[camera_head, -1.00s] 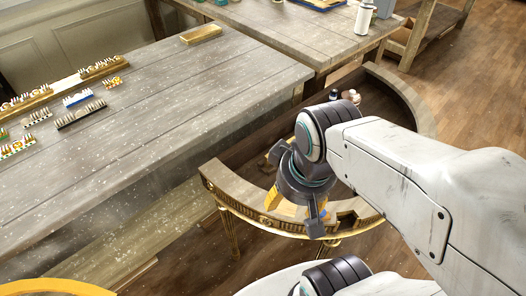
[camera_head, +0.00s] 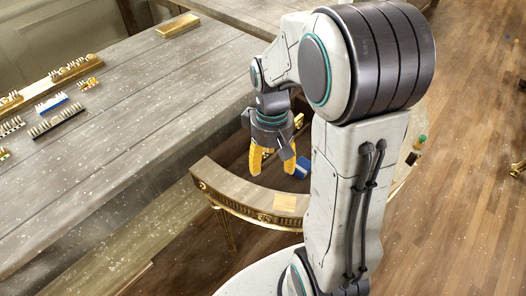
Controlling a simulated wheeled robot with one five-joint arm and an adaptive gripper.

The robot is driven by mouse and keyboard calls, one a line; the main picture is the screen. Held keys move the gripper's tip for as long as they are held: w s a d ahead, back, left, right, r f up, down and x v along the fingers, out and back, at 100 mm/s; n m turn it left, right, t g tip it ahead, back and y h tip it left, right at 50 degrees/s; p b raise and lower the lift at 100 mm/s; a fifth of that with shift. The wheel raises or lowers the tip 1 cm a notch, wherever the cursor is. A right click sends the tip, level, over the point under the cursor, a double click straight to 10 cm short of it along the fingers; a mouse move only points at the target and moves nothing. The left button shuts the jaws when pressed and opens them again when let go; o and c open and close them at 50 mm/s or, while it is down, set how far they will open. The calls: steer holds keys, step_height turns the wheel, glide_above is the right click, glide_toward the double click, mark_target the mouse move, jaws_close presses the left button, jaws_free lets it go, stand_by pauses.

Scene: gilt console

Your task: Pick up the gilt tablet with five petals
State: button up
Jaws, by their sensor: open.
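I cannot make out a tablet with five petals in this view. The gilt console (camera_head: 234,188) is a curved table with an ornamented gold front edge. My gripper (camera_head: 271,172) has yellow fingers, points down and is open, with nothing seen between the fingers. It hangs above or inside the console's curve; its exact height is unclear. A small tan block (camera_head: 287,203) lies on the console's front top, below and right of the fingers. A blue object (camera_head: 302,168) shows just right of the fingers. My arm hides much of the console's right side.
A long grey wooden table (camera_head: 120,120) fills the left, with a gold bar (camera_head: 177,25) at its far end and several small ornate racks (camera_head: 57,122) along its left side. Small objects (camera_head: 420,141) show right of my arm. Open wooden floor (camera_head: 465,180) lies right.

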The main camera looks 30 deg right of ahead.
steer(key=w+d+f+n, duration=0.4)
steer(key=w+f+n, duration=0.2)
steer(key=w+f, duration=0.25)
steer(key=n, duration=1)
glide_above(264, 152)
step_height(264, 152, down, 3)
steer(key=n, duration=0.2)
steer(key=w+n, duration=0.1)
steer(key=n, duration=0.1)
steer(key=shift+w+d+n+t, duration=0.15)
steer(key=shift+d+n+t, duration=0.05)
steer(key=shift+n+t, duration=0.2)
steer(key=shift+a+f+p, duration=0.1)
steer(key=shift+f+p, duration=0.25)
steer(key=shift+f, duration=3.3)
steer(key=c, duration=1.2)
